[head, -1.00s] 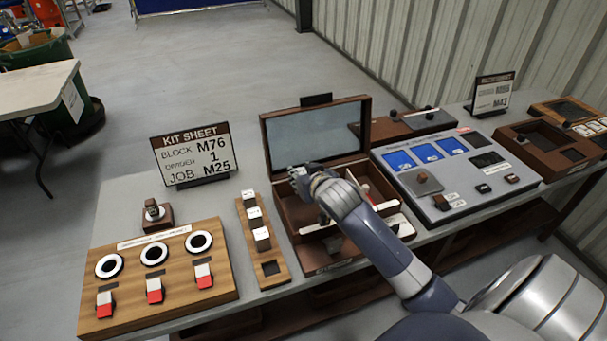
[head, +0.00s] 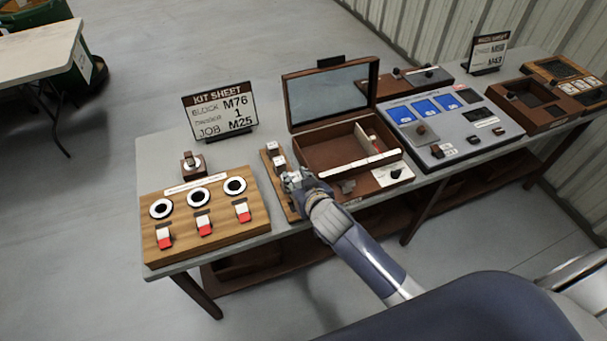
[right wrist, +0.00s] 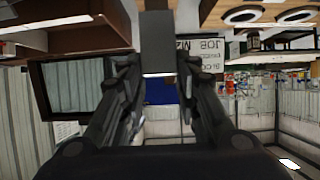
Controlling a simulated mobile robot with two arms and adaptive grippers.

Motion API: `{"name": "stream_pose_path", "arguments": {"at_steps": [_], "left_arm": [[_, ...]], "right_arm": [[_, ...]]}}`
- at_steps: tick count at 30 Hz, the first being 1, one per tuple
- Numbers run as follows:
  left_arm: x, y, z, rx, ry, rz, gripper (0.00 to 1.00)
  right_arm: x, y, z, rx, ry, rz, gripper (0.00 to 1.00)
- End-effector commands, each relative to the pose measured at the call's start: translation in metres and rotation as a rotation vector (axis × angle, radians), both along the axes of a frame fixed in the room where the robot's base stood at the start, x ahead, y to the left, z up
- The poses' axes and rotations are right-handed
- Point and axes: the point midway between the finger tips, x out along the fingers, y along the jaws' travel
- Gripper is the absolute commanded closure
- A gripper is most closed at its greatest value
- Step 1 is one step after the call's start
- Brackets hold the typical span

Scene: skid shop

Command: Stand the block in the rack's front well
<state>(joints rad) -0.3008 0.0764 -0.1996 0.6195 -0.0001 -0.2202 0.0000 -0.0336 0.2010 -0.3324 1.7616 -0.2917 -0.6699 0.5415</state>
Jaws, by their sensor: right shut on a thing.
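The wooden rack (head: 276,182) stands on the table between the switch board and the open brown case. Two white-topped blocks (head: 273,149) show in its far wells. My right gripper (head: 291,181) is over the near part of the rack and hides the front well and whatever sits beside it. In the right wrist view, the gripper (right wrist: 158,75) is shut on a dark grey block (right wrist: 158,42), held between the fingertips. From these views I cannot tell whether the block touches the rack. My left gripper is not in view.
The open case (head: 330,152) stands just right of the rack. The switch board (head: 205,222) with rings and red-and-white switches is at its left. The kit sheet sign (head: 220,113) stands behind, reading block M76. A grey panel (head: 455,130) lies farther right.

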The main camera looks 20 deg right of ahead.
Motion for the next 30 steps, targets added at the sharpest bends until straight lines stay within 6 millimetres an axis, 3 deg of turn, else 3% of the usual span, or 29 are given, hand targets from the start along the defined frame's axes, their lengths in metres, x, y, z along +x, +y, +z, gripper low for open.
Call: {"name": "stream_pose_path", "arguments": {"at_steps": [4, 13, 21, 30], "left_arm": [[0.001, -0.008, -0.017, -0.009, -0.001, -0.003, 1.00], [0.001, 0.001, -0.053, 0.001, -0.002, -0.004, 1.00], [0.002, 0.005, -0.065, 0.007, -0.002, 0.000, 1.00], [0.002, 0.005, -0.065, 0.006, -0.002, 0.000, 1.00]], "right_arm": [[0.001, 0.000, -0.015, -0.001, -0.002, 0.000, 1.00], [0.001, -0.001, -0.051, -0.001, -0.003, 0.000, 1.00], [0.001, 0.000, -0.070, 0.000, -0.003, 0.000, 1.00], [0.001, -0.001, -0.071, 0.000, -0.003, -0.001, 1.00]]}}
